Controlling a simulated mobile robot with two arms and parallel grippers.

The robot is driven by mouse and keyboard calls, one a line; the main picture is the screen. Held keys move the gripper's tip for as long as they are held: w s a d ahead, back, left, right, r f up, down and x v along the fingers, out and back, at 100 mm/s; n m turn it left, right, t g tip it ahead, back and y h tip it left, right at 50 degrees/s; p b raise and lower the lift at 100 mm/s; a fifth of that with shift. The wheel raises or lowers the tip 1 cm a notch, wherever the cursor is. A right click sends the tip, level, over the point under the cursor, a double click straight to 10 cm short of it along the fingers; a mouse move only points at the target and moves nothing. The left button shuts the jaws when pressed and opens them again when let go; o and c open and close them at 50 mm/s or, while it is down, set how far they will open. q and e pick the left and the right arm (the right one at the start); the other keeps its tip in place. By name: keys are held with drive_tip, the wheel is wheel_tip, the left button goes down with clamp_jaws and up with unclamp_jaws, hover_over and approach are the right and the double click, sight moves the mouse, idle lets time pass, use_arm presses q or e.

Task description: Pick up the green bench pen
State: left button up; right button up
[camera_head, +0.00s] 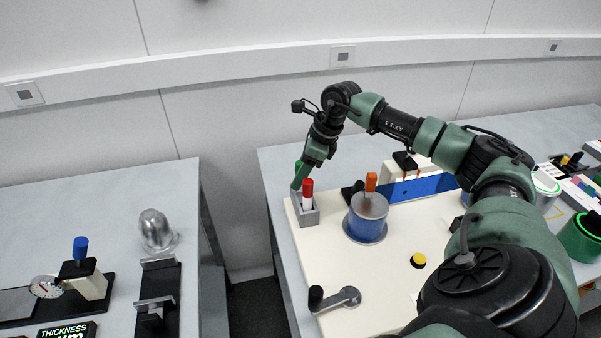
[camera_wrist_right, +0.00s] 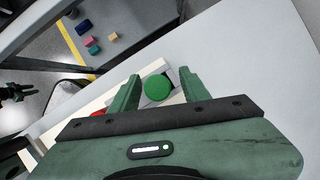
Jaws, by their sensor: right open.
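The green bench pen (camera_wrist_right: 157,89) shows end-on in the right wrist view as a round green cap. It stands in the grey pen holder (camera_head: 305,215) at the left end of the cream board. My right gripper (camera_wrist_right: 160,82) is open, with one finger on each side of the cap and a gap showing. In the head view my right gripper (camera_head: 301,178) points down over the holder, and its fingers largely hide the green pen. A red pen (camera_head: 307,188) with a white body stands in the same holder.
A crank handle (camera_head: 335,298) and a yellow button (camera_head: 418,260) are on the board (camera_head: 390,262). A floor gap separates the left table (camera_head: 112,203), which holds instruments.

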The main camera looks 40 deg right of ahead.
clamp_jaws()
drive_tip(key=shift+r, duration=0.15)
wheel_tip(320, 180, up, 20)
drive_tip(key=b, duration=0.1)
idle(0.4)
